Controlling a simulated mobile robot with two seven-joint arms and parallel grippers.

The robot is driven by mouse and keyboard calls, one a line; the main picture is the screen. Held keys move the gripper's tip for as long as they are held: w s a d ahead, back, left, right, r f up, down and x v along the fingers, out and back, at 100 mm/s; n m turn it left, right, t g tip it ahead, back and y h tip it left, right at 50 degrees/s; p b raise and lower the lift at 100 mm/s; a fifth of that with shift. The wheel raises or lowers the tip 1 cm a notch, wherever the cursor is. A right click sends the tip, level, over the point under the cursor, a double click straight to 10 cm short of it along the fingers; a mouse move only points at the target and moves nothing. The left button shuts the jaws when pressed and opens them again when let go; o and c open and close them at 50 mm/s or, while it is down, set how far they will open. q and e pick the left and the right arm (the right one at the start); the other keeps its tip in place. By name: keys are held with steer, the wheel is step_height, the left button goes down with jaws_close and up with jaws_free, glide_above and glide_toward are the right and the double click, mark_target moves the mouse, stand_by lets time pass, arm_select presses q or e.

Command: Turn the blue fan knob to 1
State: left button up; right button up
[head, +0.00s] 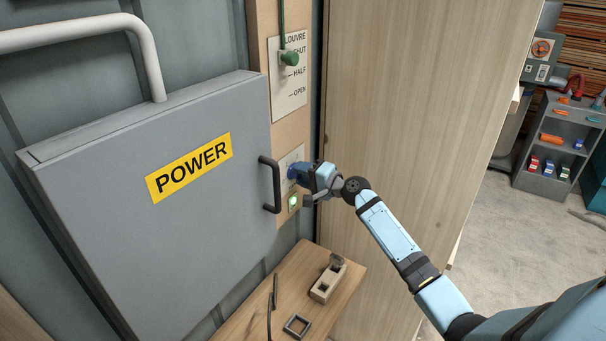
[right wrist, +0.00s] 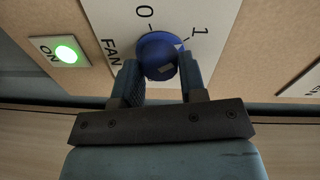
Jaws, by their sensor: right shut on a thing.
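The blue fan knob (right wrist: 158,52) sits on a pale plate (right wrist: 95,25) marked FAN, 0 and 1. In the right wrist view it is between the two fingers of my right gripper (right wrist: 161,76), which is shut on it. A light patch shows on the knob's face and a small pale mark at its rim on the side of the 1. I cannot tell for certain which number the knob points to. In the head view the right gripper (head: 299,174) reaches the plate from the right and hides most of the knob. My left gripper is not in view.
A green lit ON button (head: 293,201) is just below the knob. The grey POWER door (head: 120,230) with a black handle (head: 272,185) stands close to the left. The green louvre lever (head: 289,58) is above. A wooden shelf (head: 350,300) lies below; a wooden panel (head: 410,120) stands right.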

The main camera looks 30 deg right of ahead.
steer(key=o, duration=0.9)
steer(key=b+v, duration=0.3)
steer(key=v, duration=1)
steer(key=shift+s+d, duration=0.1)
steer(key=shift+s, duration=0.3)
